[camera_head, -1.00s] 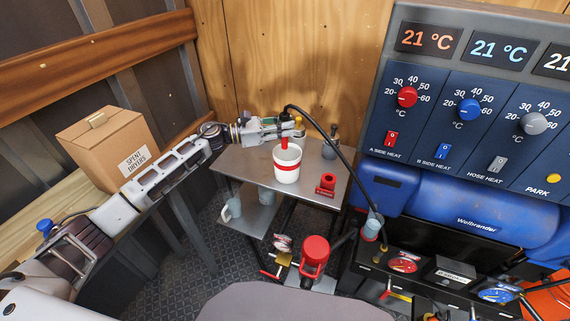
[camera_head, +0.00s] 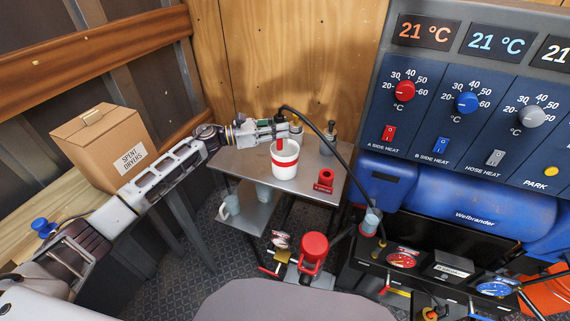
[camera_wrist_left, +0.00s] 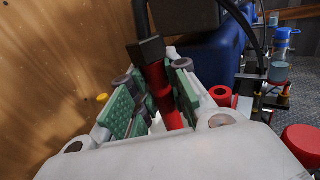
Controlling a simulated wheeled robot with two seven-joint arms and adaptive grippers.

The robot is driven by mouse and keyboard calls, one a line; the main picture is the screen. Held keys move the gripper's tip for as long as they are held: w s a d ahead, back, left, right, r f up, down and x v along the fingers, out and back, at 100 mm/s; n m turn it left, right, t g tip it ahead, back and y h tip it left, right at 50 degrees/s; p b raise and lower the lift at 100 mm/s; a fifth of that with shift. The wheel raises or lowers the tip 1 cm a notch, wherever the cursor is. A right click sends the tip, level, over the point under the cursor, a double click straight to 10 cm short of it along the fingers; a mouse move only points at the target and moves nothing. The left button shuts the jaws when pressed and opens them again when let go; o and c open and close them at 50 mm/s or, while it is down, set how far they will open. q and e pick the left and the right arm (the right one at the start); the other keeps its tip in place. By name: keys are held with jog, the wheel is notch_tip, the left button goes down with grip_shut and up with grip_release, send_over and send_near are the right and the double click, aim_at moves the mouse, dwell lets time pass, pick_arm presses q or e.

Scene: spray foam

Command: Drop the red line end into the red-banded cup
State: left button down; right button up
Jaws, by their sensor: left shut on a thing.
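The white cup with a red band (camera_head: 285,168) stands upright on the grey metal table. My left gripper (camera_head: 287,130) is over the cup's far side, shut on the red line end (camera_head: 280,144). The red end points down at the cup's mouth; I cannot tell whether its tip is below the rim. In the left wrist view the red line end (camera_wrist_left: 158,85) sits between the green finger pads of my left gripper (camera_wrist_left: 155,95), with the black hose above it. The cup is mostly hidden there. My right gripper is not in view.
The black hose (camera_head: 333,143) arches right and down to the equipment. A red fitting (camera_head: 324,180) and a dark bottle (camera_head: 329,136) stand on the table (camera_head: 234,160), right of the cup. Mugs sit on the lower shelf (camera_head: 252,218). A cardboard box (camera_head: 100,145) is at left.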

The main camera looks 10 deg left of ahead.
aim_at(285, 160)
pick_arm(q)
jog(key=shift+f+b, duration=0.45)
jog(key=shift+f, duration=1.45)
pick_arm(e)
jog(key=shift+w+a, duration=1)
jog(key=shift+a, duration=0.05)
pick_arm(q)
jog(key=c, duration=1.3)
grip_release()
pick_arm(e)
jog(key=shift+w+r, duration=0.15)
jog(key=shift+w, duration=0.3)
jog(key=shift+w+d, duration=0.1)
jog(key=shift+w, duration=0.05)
pick_arm(q)
jog(key=shift+a, duration=0.15)
